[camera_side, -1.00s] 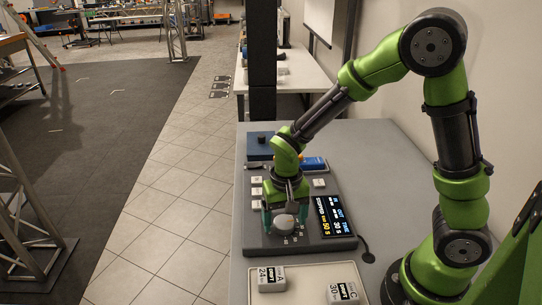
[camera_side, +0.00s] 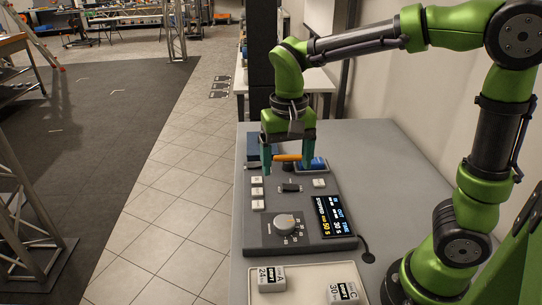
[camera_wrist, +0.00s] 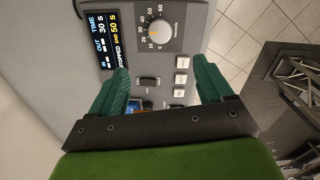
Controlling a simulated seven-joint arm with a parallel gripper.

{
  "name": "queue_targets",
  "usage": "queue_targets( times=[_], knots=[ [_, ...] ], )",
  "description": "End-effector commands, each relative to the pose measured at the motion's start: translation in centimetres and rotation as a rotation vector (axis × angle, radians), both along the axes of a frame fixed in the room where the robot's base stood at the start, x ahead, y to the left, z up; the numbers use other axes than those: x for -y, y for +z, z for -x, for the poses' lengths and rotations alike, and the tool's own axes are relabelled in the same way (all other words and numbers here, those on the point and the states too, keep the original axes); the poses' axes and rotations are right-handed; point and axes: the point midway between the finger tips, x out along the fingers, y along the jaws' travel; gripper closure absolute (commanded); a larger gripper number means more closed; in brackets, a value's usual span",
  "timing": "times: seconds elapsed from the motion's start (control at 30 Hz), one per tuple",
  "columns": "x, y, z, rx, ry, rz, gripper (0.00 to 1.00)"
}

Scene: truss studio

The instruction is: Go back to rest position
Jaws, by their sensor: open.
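My gripper (camera_side: 287,158) hangs above the far part of the grey control panel (camera_side: 262,232) in the side view, its teal fingers spread apart and empty. The fingers also show in the wrist view (camera_wrist: 160,90), with panel switches visible between and beyond them. The dial also shows in the wrist view (camera_wrist: 159,32), clear of the fingers.
A blue item (camera_side: 314,164) and an orange-handled object (camera_side: 288,158) lie around the panel's far end. The table's right side is clear.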

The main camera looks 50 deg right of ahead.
Motion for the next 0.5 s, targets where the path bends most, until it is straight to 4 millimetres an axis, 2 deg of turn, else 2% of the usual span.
queue_targets(
  times=[0.4,0.5],
  knots=[
    [0.00,0.23,-0.18,0.009,0.022,0.000,0.20],
    [-0.48,-0.66,0.14,0.033,0.096,-0.020,0.20]
  ],
)
